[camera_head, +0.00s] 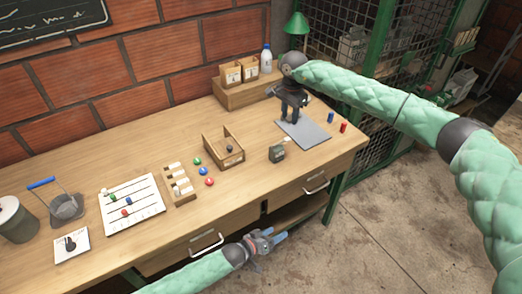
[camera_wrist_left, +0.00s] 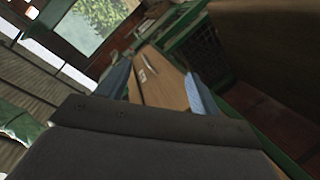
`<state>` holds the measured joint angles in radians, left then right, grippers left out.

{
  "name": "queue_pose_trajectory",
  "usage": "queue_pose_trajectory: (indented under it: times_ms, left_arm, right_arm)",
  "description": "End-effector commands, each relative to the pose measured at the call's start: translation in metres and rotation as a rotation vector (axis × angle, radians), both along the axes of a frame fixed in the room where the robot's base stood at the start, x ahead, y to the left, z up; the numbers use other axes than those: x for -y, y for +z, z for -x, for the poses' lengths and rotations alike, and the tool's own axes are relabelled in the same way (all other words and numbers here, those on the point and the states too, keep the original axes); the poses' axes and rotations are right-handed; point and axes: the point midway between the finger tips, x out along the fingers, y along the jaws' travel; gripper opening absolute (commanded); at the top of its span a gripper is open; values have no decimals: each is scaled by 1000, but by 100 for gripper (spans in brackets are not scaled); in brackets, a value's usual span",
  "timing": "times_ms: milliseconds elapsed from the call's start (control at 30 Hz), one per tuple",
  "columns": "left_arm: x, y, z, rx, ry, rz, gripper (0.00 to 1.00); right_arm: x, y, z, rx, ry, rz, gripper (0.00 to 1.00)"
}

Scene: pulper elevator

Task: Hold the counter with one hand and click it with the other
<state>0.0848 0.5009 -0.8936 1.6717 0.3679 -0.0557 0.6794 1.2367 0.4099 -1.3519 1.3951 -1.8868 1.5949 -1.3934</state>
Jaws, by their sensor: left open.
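The counter seems to be the small dark green block (camera_head: 276,154) on the wooden table, left of the grey mat, with a small pale part at its top right. My left gripper (camera_head: 276,238) is low in front of the table's drawers, open and empty, apart from the counter. Its blue fingers stand apart in the left wrist view (camera_wrist_left: 158,90), with a wooden front and a handle seen beyond them. My right gripper (camera_head: 289,116) points down over the grey mat, behind and right of the counter. Its fingers are too dark and small to read.
The grey mat (camera_head: 312,134) lies near the table's right end, with blue and red pieces (camera_head: 343,127) beside it. An open wooden box (camera_head: 208,153) and coloured balls (camera_head: 204,171) stand left of the counter. Drawer handles (camera_head: 207,245) stick out in front.

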Motion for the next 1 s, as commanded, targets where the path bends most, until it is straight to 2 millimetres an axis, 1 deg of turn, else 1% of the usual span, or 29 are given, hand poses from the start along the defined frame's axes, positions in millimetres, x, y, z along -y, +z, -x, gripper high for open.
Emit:
queue_pose_trajectory:
  times_ms: [33,100,300,600,700,867,967,1000]
  left_arm:
    - [4,17,-1,11,-25,39,64]
    - [12,37,1,17,-56,99,64]
    - [31,91,3,41,-148,240,64]
    - [57,167,2,113,-303,376,64]
    - [63,188,1,137,-347,402,64]
    - [68,214,-3,173,-396,425,64]
    - [69,230,-10,197,-413,431,64]
    - [69,238,-15,210,-413,429,64]
  right_arm:
    - [0,0,0,0,0,0,36]
    - [0,0,0,0,0,0,36]
    - [0,0,0,0,0,0,36]
    - [0,0,0,0,0,0,36]
    - [0,0,0,0,0,0,36]
    - [0,0,0,0,0,0,36]
    - [0,0,0,0,0,0,36]
    - [0,0,0,0,0,0,36]
